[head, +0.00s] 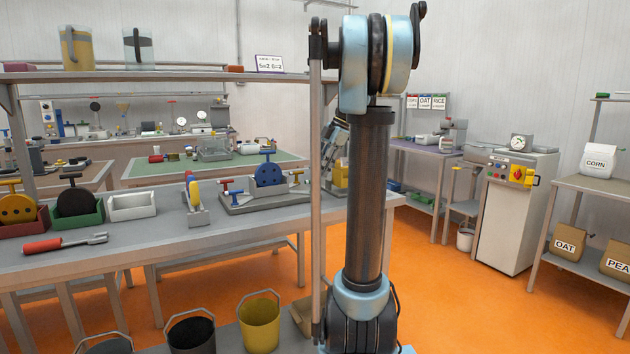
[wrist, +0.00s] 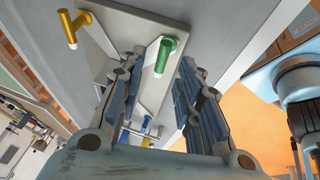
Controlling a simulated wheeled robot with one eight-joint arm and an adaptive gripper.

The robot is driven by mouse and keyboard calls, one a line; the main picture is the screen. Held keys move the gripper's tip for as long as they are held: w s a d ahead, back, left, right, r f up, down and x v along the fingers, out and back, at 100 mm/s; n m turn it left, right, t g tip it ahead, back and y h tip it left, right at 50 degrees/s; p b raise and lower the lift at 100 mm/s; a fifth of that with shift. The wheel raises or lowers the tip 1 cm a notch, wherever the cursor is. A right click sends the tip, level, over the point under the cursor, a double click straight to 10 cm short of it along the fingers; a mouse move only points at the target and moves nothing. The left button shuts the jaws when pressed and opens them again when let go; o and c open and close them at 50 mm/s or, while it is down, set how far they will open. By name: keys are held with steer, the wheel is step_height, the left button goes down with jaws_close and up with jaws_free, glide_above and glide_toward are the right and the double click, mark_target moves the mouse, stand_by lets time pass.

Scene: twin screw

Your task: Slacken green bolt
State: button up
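The green bolt (wrist: 168,46) shows in the wrist view as a green T-shaped handle with a pale end, on a light grey plate (wrist: 135,28). My gripper (wrist: 163,62) is open, with one dark finger on each side of the picture's middle. The green bolt appears between the fingertips, with a visible gap to each finger. I cannot tell how far beyond the tips it lies. A yellow bolt (wrist: 74,28) stands on the plate at upper left, outside the fingers.
A red-handled tool (head: 65,243) lies at the left. Buckets (head: 259,322) stand in front. Orange floor is open at right.

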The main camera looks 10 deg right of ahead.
steer(key=shift+v, duration=2.65)
steer(key=shift+w, duration=0.1)
steer(key=s+a+f+m+h, duration=0.2)
steer(key=s+f+m, duration=0.8)
steer(key=s+f, duration=0.5)
steer(key=s+a+f+m+t+h, duration=0.1)
steer(key=s+a+f+m+h, duration=0.1)
steer(key=s+f+m, duration=0.9)
steer(key=s+f+h, duration=0.1)
steer(key=s+f, duration=0.4)
steer(key=s, duration=0.3)
steer(key=shift+a, duration=0.15)
steer(key=shift+w+f, duration=0.2)
steer(key=shift+w, duration=0.2)
